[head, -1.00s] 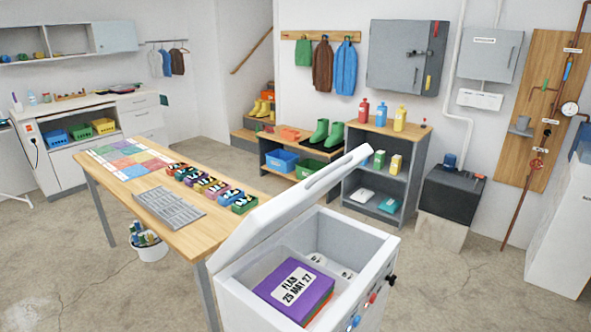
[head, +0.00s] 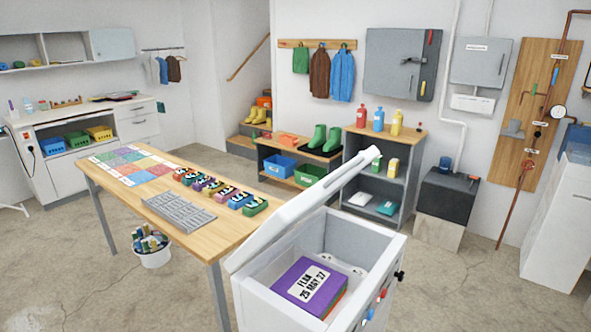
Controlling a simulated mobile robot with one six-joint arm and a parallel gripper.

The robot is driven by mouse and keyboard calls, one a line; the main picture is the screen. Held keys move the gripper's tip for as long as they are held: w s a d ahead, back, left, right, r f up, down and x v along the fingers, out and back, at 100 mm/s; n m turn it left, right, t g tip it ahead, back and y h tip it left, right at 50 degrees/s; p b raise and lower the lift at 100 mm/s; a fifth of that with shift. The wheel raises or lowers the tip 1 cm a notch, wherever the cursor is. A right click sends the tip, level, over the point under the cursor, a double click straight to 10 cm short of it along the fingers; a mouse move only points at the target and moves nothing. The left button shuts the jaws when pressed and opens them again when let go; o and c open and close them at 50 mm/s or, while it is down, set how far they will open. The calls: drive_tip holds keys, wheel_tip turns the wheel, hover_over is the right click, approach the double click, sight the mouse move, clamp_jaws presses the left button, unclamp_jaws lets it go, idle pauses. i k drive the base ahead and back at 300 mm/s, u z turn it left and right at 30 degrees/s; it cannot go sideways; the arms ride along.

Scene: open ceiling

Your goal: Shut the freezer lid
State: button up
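The white chest freezer (head: 275,307) stands at the front, right of centre, in the head view. Coloured knobs and a black knob (head: 399,276) sit on the freezer's right side. My gripper is not in view.
A wooden table (head: 196,240) with coloured blocks, a grey rack (head: 178,212) and a coloured sheet stands left of the freezer. A white bucket (head: 155,258) sits under it. A grey shelf (head: 408,180) stands behind. The floor right of the freezer is clear.

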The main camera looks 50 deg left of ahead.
sight(287, 217)
drive_tip(key=k, duration=0.2)
drive_tip(key=u, duration=1.8)
drive_tip(key=k, duration=0.95)
drive_tip(key=z, duration=0.15)
drive_tip(key=i, duration=0.75)
